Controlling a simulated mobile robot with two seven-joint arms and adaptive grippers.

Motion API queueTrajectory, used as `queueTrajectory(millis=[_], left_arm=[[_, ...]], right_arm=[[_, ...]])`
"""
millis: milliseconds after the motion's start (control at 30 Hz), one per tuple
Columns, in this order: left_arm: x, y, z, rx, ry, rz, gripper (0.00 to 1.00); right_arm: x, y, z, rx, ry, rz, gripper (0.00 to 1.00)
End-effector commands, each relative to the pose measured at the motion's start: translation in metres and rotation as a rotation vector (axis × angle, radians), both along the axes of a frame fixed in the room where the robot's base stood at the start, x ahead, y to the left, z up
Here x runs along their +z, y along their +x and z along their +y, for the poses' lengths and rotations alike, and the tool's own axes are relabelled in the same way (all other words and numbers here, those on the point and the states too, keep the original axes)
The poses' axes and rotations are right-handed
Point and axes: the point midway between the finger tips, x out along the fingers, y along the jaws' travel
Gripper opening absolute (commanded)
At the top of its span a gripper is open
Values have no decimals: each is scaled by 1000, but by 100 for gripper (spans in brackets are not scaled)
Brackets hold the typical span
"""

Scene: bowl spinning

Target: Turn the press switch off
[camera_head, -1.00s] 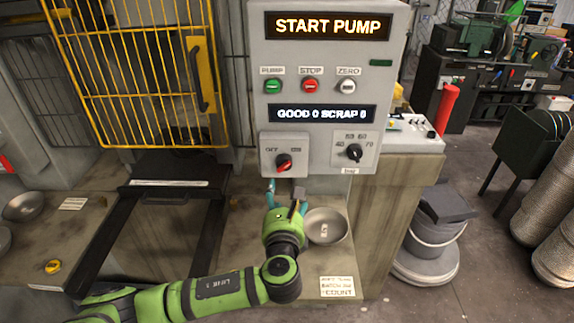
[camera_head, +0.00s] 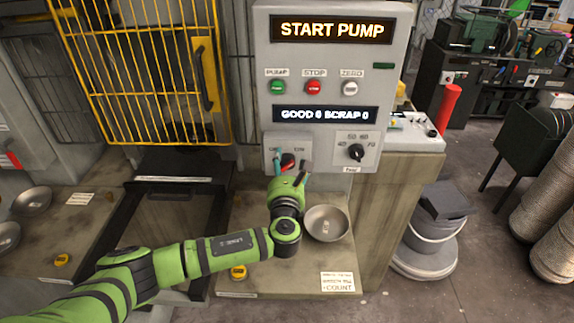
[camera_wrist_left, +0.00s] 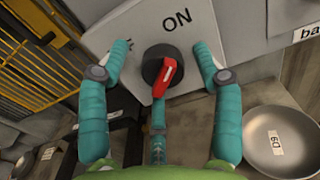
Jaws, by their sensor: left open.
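The press switch is a black rotary knob with a red handle (camera_head: 288,160) on a grey plate low on the control panel, between OFF and ON labels. In the left wrist view the red handle (camera_wrist_left: 167,76) slants up, with its marked end towards ON; the other label is mostly hidden by a finger. My left gripper (camera_head: 292,169) is open, its teal fingers on either side of the knob. In the left wrist view the fingers (camera_wrist_left: 160,62) are spread, with a gap to the handle on both sides. I cannot tell their depth against the plate. My right gripper is not in view.
The panel (camera_head: 335,92) reads START PUMP and GOOD 0 SCRAP 0. A numbered black dial (camera_head: 355,152) sits right of the switch. A metal bowl (camera_head: 326,223) stands on the bench below. A yellow mesh guard (camera_head: 140,75) is at the left.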

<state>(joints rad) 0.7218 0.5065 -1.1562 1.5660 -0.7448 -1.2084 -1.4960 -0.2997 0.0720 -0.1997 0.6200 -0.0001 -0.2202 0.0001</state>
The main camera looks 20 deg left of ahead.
Motion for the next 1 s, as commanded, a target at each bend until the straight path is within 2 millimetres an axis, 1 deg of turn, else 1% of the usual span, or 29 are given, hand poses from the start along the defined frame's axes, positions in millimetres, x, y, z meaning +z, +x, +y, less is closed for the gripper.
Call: queueTrajectory(millis=[67, 167, 200, 233, 467, 667, 867, 1000], left_arm=[[0, 0, 0, 0, 0, 0, 65], [0, 0, 0, 0, 0, 0, 29], [0, 0, 0, 0, -1, 0, 13], [0, 0, 0, 0, -1, 0, 10], [1, 0, 0, 0, -6, -4, 10], [1, 0, 0, 1, -54, -21, 10], [1, 0, 0, -1, -175, -57, 11], [1, 0, 1, 0, -292, -91, 11]], right_arm=[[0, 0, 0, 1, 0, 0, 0], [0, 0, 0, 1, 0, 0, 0], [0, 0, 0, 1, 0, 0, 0], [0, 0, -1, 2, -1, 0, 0], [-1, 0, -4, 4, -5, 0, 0], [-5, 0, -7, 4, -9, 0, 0], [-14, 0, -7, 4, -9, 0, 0], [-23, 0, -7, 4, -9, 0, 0]])
